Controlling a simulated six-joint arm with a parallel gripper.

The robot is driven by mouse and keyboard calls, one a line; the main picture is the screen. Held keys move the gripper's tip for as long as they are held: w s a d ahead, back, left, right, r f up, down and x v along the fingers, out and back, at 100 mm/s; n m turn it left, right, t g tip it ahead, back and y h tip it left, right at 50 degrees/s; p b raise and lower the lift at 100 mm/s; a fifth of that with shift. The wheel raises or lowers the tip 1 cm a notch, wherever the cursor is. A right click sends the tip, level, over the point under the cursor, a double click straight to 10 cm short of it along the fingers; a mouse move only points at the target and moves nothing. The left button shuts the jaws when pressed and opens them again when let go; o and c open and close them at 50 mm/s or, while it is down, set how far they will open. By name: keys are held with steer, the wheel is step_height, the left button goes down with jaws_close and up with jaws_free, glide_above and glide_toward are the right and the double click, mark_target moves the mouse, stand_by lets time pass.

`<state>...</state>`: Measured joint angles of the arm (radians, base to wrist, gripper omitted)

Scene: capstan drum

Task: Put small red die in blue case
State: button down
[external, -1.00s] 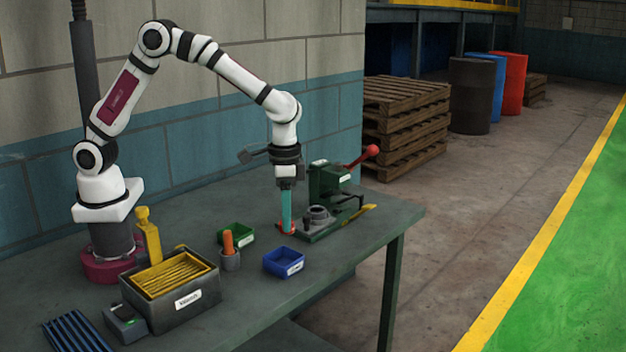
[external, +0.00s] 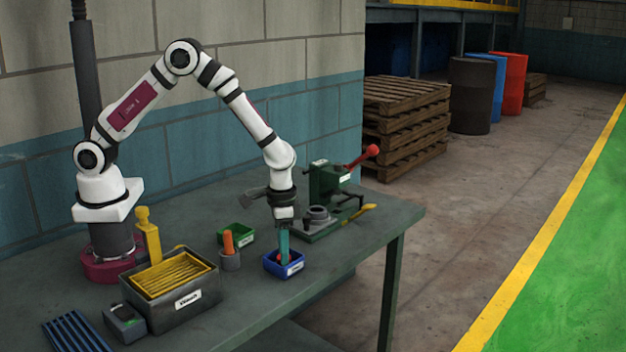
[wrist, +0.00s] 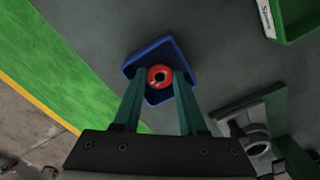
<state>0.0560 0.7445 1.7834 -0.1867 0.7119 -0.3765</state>
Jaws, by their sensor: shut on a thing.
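The small red die (wrist: 159,76) is round with a dark hole in its middle, held between the two teal fingers of my gripper (wrist: 158,80). The blue case (wrist: 137,62) is a small open tray, seen beneath the die in the wrist view. In the external view the blue case (external: 272,272) stands on the table with a white label on its front. My gripper (external: 283,262) points down into its opening, with a bit of red at the fingertips. I cannot tell whether the die touches the case floor.
A green press (external: 325,190) with a red-knobbed lever stands behind right. A grey box with yellow contents (external: 190,305) is at front left.

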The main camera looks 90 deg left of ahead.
steer(key=shift+f, duration=0.3)
steer(key=c, duration=0.7)
jaws_free()
steer(key=shift+c, duration=0.2)
step_height(320, 180, up, 12)
steer(key=s+a+r+m, duration=0.3)
steer(key=s+r, duration=0.5)
steer(key=s, duration=0.5)
steer(key=s+a+m+y, duration=0.1)
steer(key=s+m, duration=0.3)
steer(key=s, duration=1.1)
steer(key=shift+s+a+y, duration=0.15)
steer(key=shift+a+y, duration=0.25)
steer(key=shift+a, duration=0.5)
